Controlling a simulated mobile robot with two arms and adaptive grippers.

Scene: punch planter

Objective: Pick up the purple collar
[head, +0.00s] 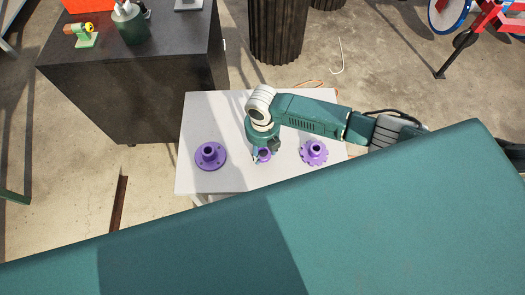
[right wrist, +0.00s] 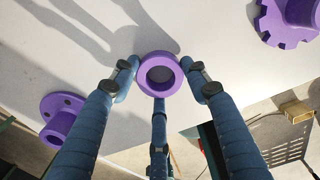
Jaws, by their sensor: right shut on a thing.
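The purple collar (right wrist: 160,56) is a small plain ring with a round hole, seen face-on in the right wrist view. My right gripper (right wrist: 160,78) has its blue-grey fingers around it, two at the sides and one below, and is shut on it. In the head view the collar (head: 265,159) shows partly under my right gripper (head: 262,152), over the middle of the white table (head: 228,118). I cannot tell whether it touches the table top. My left gripper is not in view.
A purple flanged part (head: 203,160) with holes stands left of the collar on the table. A purple toothed part (head: 320,157) stands on its right. A black cabinet (head: 140,90) is at the upper left. A ribbed dark bin (head: 277,30) stands behind the table.

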